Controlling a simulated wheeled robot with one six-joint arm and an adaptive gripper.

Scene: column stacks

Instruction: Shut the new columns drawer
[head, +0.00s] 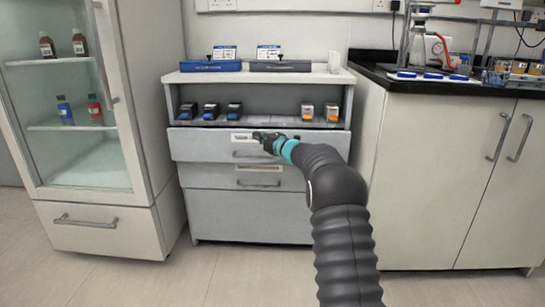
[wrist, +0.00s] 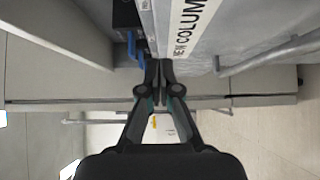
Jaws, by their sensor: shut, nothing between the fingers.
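The new columns drawer (head: 200,147) is the top drawer of the grey cabinet. Its front looks wider than the drawers below and seems to stand out a little from the cabinet. In the wrist view its front (wrist: 225,40) shows sideways, with a partly cut-off "NEW COLUM" label (wrist: 187,28) and a bar handle (wrist: 270,54). My gripper (head: 262,136) is shut and empty at the upper part of the drawer front, beside the label. In the wrist view its fingertips (wrist: 158,64) are together close to the front; I cannot tell whether they touch it.
A second drawer (head: 210,175) is below. A glass-door cabinet (head: 85,110) stands left and a black-topped bench (head: 440,170) right. The floor (head: 150,285) in front is clear.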

